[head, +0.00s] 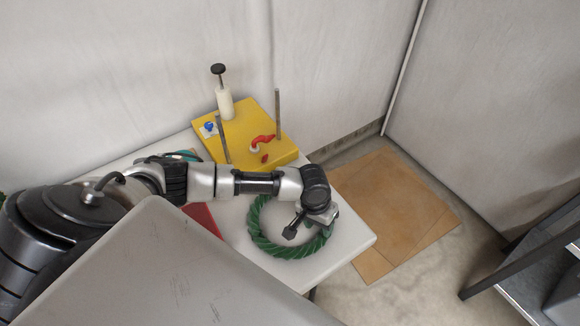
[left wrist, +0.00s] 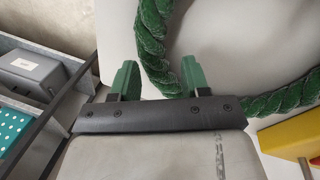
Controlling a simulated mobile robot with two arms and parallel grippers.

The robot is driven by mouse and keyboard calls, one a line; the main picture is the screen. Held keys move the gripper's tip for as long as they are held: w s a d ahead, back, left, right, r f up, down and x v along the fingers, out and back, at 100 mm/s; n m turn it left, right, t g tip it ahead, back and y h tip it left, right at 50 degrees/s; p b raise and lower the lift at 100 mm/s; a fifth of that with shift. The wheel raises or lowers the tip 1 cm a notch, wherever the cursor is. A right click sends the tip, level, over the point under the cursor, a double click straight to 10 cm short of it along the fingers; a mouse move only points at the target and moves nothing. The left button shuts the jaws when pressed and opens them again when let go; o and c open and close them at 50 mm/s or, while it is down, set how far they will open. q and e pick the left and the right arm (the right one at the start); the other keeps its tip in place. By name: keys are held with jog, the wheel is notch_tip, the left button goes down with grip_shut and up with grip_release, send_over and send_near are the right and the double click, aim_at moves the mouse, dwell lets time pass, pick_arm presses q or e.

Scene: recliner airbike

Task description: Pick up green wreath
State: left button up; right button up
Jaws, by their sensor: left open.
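The green wreath (head: 262,238) is a twisted ring lying flat on the white table near its front right corner. It also shows in the left wrist view (left wrist: 151,48), where part of the ring lies in line with the gap between my fingers. My left gripper (head: 309,228) is over the right side of the ring and hides part of it. In the left wrist view my left gripper (left wrist: 160,78) is open, with one green-padded finger on each side of the wreath strand. I cannot tell how far above the strand the fingers are. My right gripper is not in view.
The white table (head: 345,240) also holds a yellow box (head: 245,120) with upright rods, a white pump bottle (head: 225,103) and a red object (head: 203,218). Cardboard (head: 395,210) lies on the floor to the right. A shelf unit (head: 530,275) stands at far right.

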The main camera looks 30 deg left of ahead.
aim_at(321, 231)
pick_arm(q)
jog(key=shift+d+f, duration=0.25)
jog(key=shift+f, duration=0.65)
jog(key=shift+d+f, duration=0.2)
jog(key=shift+f, duration=0.7)
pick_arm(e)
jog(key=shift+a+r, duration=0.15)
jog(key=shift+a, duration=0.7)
pick_arm(q)
jog(key=c, duration=0.7)
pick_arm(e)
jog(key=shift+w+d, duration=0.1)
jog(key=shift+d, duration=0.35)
pick_arm(q)
jog(key=shift+r, duration=0.1)
jog(key=shift+r, duration=0.4)
jog(key=r, duration=0.3)
jog(key=shift+s+d+r, duration=0.25)
jog(key=shift+d+r, duration=0.05)
jog(key=shift+d, duration=0.05)
jog(key=s+d+r, duration=0.6)
jog(key=d, duration=0.2)
jog(key=shift+s+d+r+b, duration=0.3)
jog(key=shift+b, duration=0.15)
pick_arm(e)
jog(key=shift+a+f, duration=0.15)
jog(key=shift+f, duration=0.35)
